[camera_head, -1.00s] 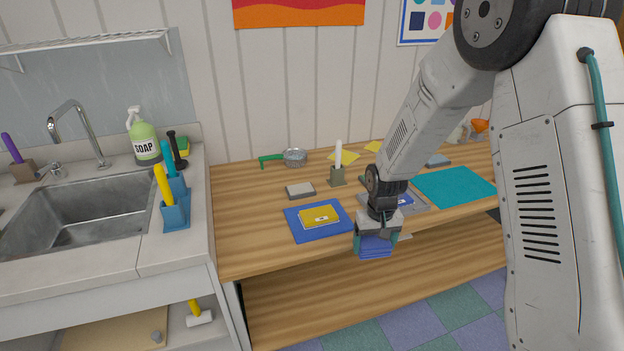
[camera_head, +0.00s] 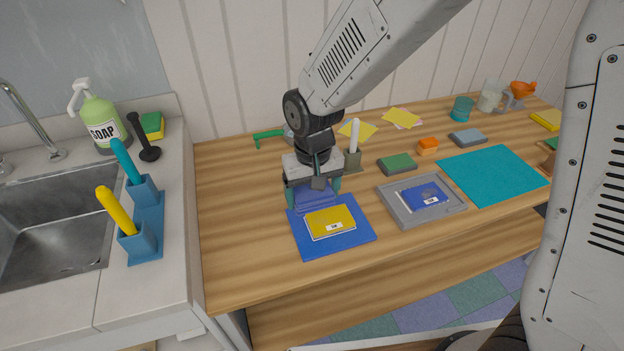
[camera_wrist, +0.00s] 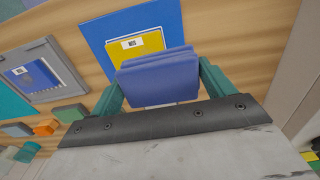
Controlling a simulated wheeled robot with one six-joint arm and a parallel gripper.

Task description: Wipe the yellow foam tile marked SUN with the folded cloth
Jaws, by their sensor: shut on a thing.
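The yellow foam tile (camera_head: 331,221) lies on a blue mat (camera_head: 362,246) on the wooden table, with a small white label whose text is too small to read surely. In the wrist view the tile (camera_wrist: 120,52) is partly hidden behind the cloth. My gripper (camera_head: 314,191) is shut on the folded blue cloth (camera_head: 316,203), at the back edge of the mat, just behind the tile. The cloth also shows between the teal fingers in the wrist view (camera_wrist: 158,80). I cannot tell whether the cloth touches the tile or mat.
A grey tray (camera_head: 450,214) holding a blue tile (camera_head: 424,196) lies right of the mat. A teal mat (camera_head: 495,175) is farther right. A green block (camera_head: 397,164) and white-handled holder (camera_head: 353,160) stand behind. The sink counter is left; the table front is clear.

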